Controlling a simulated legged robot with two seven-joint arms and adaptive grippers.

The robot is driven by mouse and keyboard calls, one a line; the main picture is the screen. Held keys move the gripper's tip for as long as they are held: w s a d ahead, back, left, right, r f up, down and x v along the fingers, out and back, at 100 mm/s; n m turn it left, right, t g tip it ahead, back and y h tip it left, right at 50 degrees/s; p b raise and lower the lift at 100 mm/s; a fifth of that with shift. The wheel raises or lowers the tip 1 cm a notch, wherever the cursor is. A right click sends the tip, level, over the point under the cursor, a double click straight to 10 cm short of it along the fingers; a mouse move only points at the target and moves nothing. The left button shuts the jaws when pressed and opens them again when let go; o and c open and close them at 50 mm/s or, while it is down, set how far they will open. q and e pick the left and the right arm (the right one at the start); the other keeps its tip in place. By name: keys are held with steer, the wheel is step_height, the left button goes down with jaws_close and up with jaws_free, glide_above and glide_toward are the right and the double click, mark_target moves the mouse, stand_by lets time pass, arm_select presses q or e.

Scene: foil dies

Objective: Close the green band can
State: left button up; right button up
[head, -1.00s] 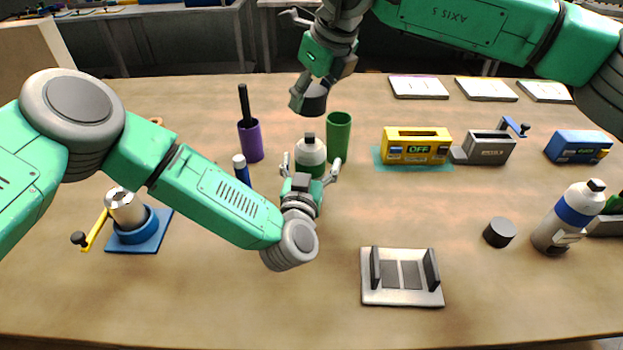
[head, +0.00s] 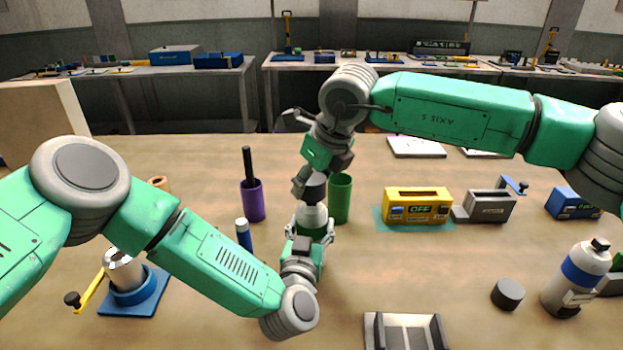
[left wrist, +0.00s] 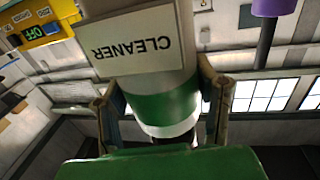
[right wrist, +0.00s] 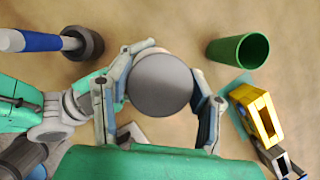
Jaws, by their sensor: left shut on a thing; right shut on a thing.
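The green band can (head: 313,219) is white with a green band and stands upright near the middle of the table. My left gripper (head: 312,234) is shut around its body. The left wrist view shows the can's CLEANER label (left wrist: 140,42) and green band between the fingers. My right gripper (head: 314,180) is shut on a dark cap (head: 315,188), which shows from above as a round grey disc in the right wrist view (right wrist: 160,84). The cap is directly over the can's top and hides its nozzle. I cannot tell whether it is seated or only touching.
A green cup (head: 340,200) stands close behind right of the can. A yellow OFF box (head: 417,207), a loose dark cap (head: 508,293) and a blue-band can (head: 577,280) are to the right.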

steer(key=shift+f, duration=0.1)
steer(key=shift+f, duration=0.8)
steer(key=shift+f, duration=0.55)
steer(key=o, duration=0.9)
steer(key=shift+c, duration=0.2)
arm_select(q)
steer(key=shift+d, duration=0.1)
arm_select(e)
steer(key=v, duration=1.1)
steer(key=shift+r, duration=0.4)
steer(key=shift+d, duration=0.1)
arm_select(q)
steer(key=o, duration=1.8)
